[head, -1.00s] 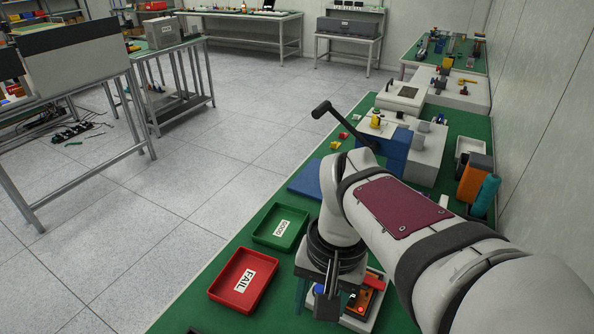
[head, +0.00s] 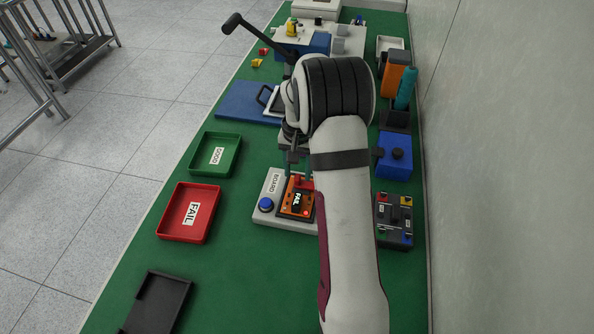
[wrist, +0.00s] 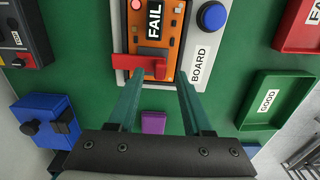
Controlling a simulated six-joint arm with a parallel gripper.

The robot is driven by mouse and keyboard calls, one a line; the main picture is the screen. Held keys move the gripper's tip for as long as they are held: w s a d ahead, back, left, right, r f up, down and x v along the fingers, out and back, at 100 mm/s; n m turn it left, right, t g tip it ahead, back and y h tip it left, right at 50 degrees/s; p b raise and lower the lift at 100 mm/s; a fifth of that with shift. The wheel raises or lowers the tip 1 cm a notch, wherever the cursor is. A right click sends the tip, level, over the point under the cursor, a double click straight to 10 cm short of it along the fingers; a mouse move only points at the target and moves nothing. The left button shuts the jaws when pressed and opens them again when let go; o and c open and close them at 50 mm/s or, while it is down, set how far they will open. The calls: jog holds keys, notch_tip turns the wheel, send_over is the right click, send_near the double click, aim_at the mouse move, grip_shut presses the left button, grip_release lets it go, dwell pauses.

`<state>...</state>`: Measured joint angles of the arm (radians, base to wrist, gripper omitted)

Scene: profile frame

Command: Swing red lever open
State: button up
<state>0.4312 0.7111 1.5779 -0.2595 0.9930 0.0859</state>
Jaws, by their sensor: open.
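The red lever (wrist: 146,67) lies across the near end of the orange board (wrist: 172,40) in the wrist view; it is partly hidden by my arm in the head view (head: 307,184). The orange board has a black FAIL label and a lit red light, and sits in a pale fixture marked BOARD (head: 268,188). My gripper (wrist: 158,92) is open and empty, with green fingers pointing at the lever end of the fixture. The left fingertip appears close to the lever; I cannot tell whether they touch.
A blue button (head: 266,204) sits on the fixture. Left of it are a red FAIL tray (head: 205,228) and green GOOD tray (head: 232,142). A blue box (head: 394,150) and a dark connector block (head: 396,240) stand right of my arm. A purple block (wrist: 153,123) lies between the fingers' lines.

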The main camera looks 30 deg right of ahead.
jog(key=shift+f, duration=0.7)
jog(key=shift+c, duration=0.2)
grip_shut()
dwell(0.8)
